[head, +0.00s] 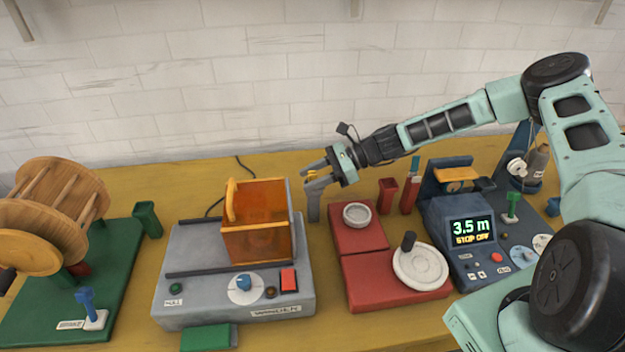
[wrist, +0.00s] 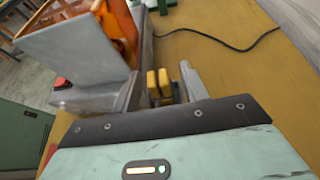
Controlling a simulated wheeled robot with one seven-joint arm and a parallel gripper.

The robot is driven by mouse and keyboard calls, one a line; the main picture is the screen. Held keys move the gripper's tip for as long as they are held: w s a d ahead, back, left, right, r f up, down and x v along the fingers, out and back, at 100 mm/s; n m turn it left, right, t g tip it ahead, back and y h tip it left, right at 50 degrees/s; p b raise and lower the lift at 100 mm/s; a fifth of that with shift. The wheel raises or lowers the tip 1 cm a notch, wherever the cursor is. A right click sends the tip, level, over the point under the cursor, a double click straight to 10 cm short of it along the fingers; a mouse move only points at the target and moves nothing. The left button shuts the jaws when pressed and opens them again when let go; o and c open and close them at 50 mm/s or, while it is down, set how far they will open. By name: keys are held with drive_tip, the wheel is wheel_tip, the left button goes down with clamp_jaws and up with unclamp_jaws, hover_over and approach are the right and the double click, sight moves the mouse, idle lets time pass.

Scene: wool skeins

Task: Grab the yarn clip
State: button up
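The yarn clip appears to be the small yellow piece (head: 312,174) at the top of a grey post (head: 314,207), between the grey winder and the red blocks. It also shows in the wrist view (wrist: 158,86), between my two grey fingers. My gripper (head: 309,176) reaches in from the right at the height of the clip. Its fingers stand apart, one on each side of the clip, with a narrow gap seen on the right side in the wrist view. Contact on the left side is hard to tell. The lower part of the clip is hidden.
The grey winder (head: 185,295) with an orange clear box (head: 262,245) stands close on the left. Red blocks (head: 395,280) with a white dish and a crank wheel are on the right. A blue meter (head: 470,265) reads 3.5 m. A black cable (wrist: 225,45) lies behind.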

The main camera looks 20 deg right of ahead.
clamp_jaws()
drive_tip(key=shift+r, duration=0.1)
